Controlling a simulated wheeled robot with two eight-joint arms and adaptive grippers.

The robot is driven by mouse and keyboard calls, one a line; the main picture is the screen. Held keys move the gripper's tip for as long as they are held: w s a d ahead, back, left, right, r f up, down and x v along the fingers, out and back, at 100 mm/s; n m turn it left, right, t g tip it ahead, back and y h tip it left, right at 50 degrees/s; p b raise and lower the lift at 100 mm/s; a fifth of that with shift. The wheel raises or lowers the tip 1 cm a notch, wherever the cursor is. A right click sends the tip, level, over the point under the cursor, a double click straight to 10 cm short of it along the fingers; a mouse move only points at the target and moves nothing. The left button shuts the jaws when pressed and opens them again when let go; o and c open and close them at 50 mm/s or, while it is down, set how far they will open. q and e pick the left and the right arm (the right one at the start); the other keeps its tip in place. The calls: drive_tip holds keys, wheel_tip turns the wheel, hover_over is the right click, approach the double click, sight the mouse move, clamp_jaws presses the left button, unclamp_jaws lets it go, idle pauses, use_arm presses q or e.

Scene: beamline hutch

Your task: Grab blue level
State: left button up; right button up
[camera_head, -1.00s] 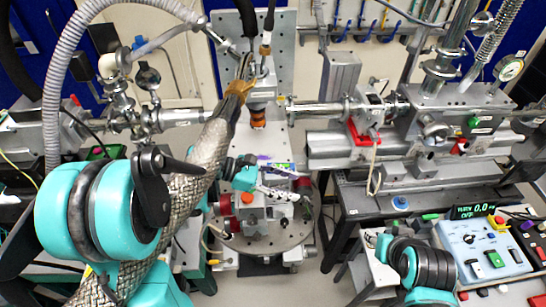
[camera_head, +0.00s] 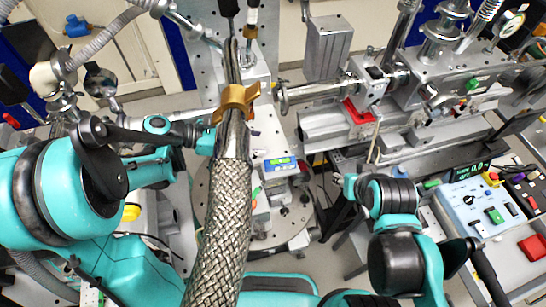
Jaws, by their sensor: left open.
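The blue level (camera_head: 281,162) is a small blue bar with a green window. It lies across the stage in the middle of the head view, just right of the braided hose. My left gripper (camera_head: 207,141) is open, left of the level and apart from it in the picture. Its fingers are mostly hidden behind the hose. My right arm reaches in from the lower right, but I cannot make out its gripper.
The thick braided hose (camera_head: 228,200) with a tan clamp (camera_head: 236,101) crosses in front of the round stage plate (camera_head: 291,227). Steel beam pipes (camera_head: 320,92) stand behind. A blue control box (camera_head: 484,212) sits on the right.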

use_arm(q)
wheel_tip(320, 180, down, 2)
drive_tip(key=s+d+b, duration=0.1)
drive_tip(key=b, duration=0.8)
approach(274, 162)
drive_tip(key=x, duration=0.4)
drive_tip(key=shift+s+d+f, duration=0.1)
drive_tip(key=shift+s+d, duration=0.1)
drive_tip(key=shift+f, duration=0.2)
drive_tip(key=x, duration=0.4)
drive_tip(key=b+x, duration=0.1)
drive_tip(key=x, duration=0.2)
drive_tip(key=shift+w+d+r, duration=0.1)
drive_tip(key=shift+w+d, duration=0.2)
drive_tip(key=shift+d, duration=0.1)
clamp_jaws()
use_arm(e)
wheel_tip(274, 162, down, 11)
drive_tip(key=shift+s+d, duration=0.3)
drive_tip(key=shift+s, duration=0.05)
